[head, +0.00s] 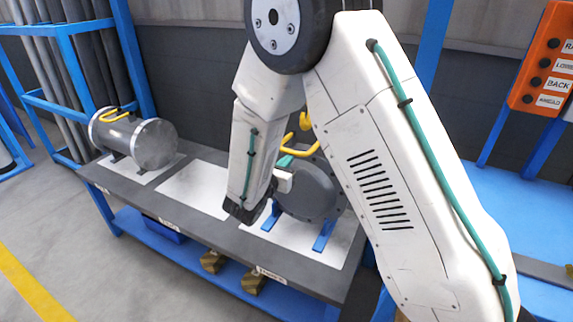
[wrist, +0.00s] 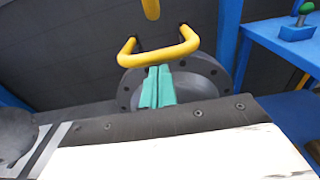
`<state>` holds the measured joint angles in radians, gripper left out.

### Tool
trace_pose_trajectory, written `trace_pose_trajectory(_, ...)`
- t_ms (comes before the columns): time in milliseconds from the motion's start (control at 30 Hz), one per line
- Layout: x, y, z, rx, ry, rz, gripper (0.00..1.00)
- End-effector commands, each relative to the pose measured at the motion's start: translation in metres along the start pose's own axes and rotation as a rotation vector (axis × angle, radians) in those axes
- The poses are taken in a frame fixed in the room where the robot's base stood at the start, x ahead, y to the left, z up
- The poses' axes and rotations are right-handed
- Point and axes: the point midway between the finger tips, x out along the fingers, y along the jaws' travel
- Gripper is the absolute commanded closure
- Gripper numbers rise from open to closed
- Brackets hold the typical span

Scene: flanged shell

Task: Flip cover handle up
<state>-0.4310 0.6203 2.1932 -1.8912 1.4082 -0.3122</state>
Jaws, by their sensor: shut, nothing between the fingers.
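A grey round flanged cover (head: 308,192) with bolt holes stands on blue supports at the right of the bench in the head view, partly behind my arm. It also shows in the wrist view (wrist: 195,82). A yellow U-shaped handle (wrist: 158,58) is at the cover's top edge in the wrist view; in the head view the yellow handle (head: 303,122) is partly hidden by my arm. My gripper has teal fingers (wrist: 158,70), shut together and empty. Their tips overlap the cover just below the handle's bar; I cannot tell whether they touch it. The gripper (head: 285,162) is mostly hidden in the head view.
A grey cylinder (head: 150,145) with its own yellow handle (head: 115,114) lies at the bench's left. A bare white plate (head: 196,186) is between. A blue rack stands behind left. An orange button panel (head: 545,60) hangs at the right. Yellowish blocks (head: 252,282) sit on the lower shelf.

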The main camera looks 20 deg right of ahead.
Motion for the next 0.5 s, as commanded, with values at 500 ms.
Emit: trace_pose_trajectory(500, 0.005, 0.001, 0.059, 0.013, 0.362, 0.001, 1.00)
